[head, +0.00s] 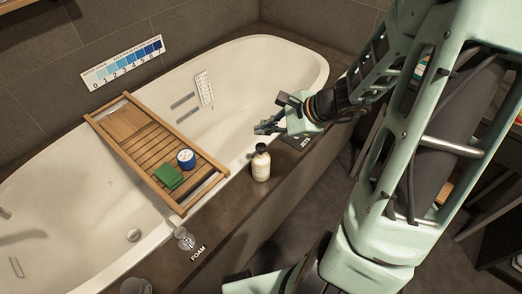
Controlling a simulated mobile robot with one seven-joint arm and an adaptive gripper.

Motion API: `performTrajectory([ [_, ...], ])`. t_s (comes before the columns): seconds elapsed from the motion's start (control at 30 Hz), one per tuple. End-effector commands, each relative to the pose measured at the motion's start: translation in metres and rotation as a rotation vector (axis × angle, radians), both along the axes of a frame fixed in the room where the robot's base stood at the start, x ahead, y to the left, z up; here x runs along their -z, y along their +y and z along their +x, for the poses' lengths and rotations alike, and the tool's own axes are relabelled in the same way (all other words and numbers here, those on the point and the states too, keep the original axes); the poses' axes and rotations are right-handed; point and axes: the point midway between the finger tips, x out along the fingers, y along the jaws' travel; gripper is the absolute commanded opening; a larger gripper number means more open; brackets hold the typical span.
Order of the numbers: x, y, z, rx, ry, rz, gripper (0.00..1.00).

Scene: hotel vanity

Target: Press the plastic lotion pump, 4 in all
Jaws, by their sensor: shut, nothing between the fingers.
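The lotion bottle (261,168) is pale with a dark pump top and a label. It stands upright on the dark ledge along the near side of the bathtub. My gripper (259,130) is shut and empty. In the head view it shows just above the pump top, with a small gap between them in the picture. I cannot tell whether it is directly over the pump or somewhat behind it.
A blue numbered strip (122,62) is on the wall. The ledge around the lotion bottle is clear.

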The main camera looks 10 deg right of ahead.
Motion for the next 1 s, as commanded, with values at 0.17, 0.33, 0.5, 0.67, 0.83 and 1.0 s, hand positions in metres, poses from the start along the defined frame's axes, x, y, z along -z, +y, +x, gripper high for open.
performTrajectory([
  [0.17,0.029,0.001,0.000,-0.001,0.000,0.001,0.00],
  [0.33,0.038,0.000,0.000,0.001,0.000,0.001,0.00],
  [0.5,0.038,0.000,0.000,0.001,0.000,0.001,0.00],
  [0.67,0.038,0.000,0.000,0.001,0.001,0.000,0.00],
  [0.83,0.038,0.000,0.000,0.000,0.000,0.001,0.00],
  [1.0,0.038,0.000,0.000,0.000,0.000,0.001,0.00],
])
